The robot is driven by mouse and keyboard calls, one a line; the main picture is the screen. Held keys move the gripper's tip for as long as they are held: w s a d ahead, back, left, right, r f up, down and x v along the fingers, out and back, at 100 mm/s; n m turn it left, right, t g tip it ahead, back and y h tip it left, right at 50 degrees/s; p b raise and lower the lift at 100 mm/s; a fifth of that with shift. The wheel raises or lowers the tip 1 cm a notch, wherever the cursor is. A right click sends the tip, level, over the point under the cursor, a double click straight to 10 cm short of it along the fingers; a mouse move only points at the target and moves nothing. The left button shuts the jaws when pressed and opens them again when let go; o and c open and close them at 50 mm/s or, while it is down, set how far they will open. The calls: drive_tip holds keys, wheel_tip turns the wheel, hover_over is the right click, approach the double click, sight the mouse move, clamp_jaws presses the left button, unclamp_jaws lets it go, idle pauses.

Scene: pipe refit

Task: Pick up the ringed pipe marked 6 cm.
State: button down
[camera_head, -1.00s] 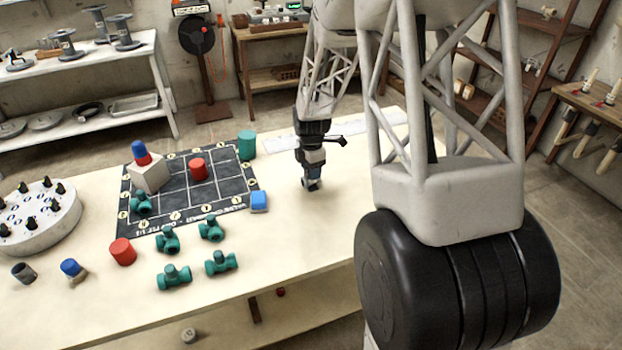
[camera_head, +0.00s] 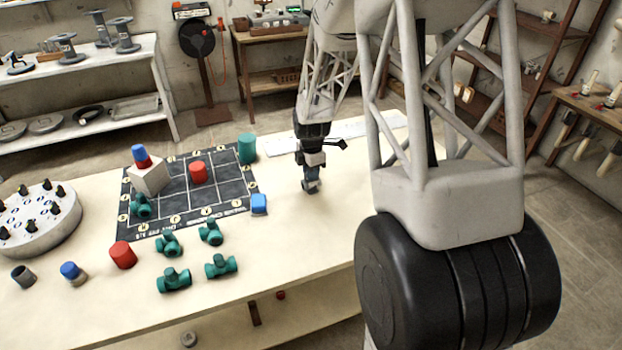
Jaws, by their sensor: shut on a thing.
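My gripper (camera_head: 311,187) points down at the table right of the dark grid mat. It is shut on a small dark grey piece that the fingers mostly hide. No 6 cm mark or ring can be read on it from here.
The grid mat (camera_head: 205,190) bears a pale block (camera_head: 149,178) with a red and blue piece on top. A blue block (camera_head: 259,204) lies left of my gripper. Several teal fittings (camera_head: 173,280) lie in front. A round pegged stand (camera_head: 38,222) is at left. The table right of my gripper is clear.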

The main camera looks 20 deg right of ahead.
drive_tip(key=shift+r, duration=0.1)
drive_tip(key=shift+r, duration=0.6)
drive_tip(key=shift+s+r, duration=0.2)
drive_tip(key=shift+r, duration=0.4)
drive_tip(key=shift+s+r, duration=0.15)
drive_tip(key=shift+r, duration=0.4)
drive_tip(key=s+a+r, duration=0.1)
drive_tip(key=s+a, duration=0.1)
drive_tip(key=s, duration=1.3)
drive_tip(key=shift+a+r, duration=0.15)
drive_tip(key=shift+a, duration=0.15)
